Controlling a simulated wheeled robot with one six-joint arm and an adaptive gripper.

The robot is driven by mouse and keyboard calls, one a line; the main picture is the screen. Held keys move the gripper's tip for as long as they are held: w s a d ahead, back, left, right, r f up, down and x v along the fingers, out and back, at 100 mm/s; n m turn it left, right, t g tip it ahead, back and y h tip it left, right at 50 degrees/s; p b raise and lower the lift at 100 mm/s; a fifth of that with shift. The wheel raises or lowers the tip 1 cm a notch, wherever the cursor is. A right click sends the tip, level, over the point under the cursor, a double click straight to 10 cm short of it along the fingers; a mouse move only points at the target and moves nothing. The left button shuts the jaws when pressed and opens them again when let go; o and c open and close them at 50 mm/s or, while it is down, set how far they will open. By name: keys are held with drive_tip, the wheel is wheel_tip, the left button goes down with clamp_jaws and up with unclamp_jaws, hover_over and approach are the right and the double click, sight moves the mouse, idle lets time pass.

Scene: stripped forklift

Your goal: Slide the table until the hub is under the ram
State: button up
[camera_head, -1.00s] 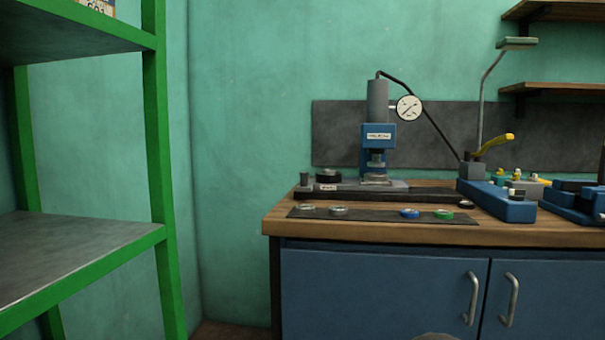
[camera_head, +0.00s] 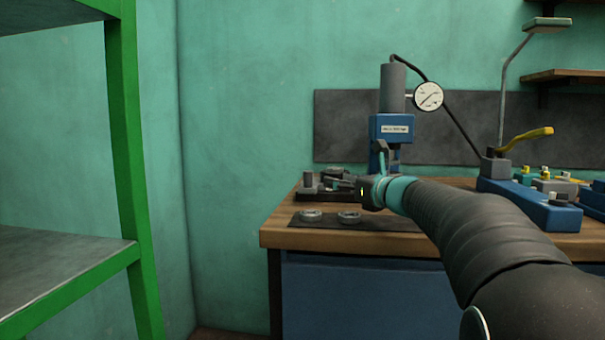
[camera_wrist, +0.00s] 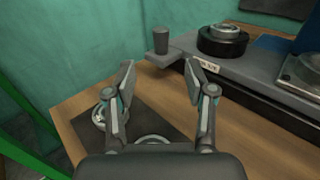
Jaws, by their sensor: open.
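The press (camera_head: 391,128) stands at the back of the bench, with a blue head and grey cylinder. My arm hides its ram tip. The grey sliding table (camera_wrist: 252,82) lies on a dark rail, with an upright dark peg (camera_wrist: 161,41) at its left end; the peg also shows in the head view (camera_head: 308,180). The hub (camera_wrist: 222,41), a dark ring with a metal centre, sits on the table just right of the peg, left of the press head. My gripper (camera_wrist: 161,76) is open and empty, in front of the peg, fingers pointing towards it. The peg appears apart from both fingers.
A dark mat (camera_head: 300,222) with metal rings (camera_head: 349,216) lies along the bench's front edge, below my gripper. A blue fixture with a yellow lever (camera_head: 525,139) stands to the right. A green shelf rack (camera_head: 130,150) is at the left.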

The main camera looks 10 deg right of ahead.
sight(311, 174)
drive_tip(key=p+x, duration=0.2)
drive_tip(key=x, duration=1.1)
drive_tip(key=shift+w, duration=0.3)
clamp_jaws()
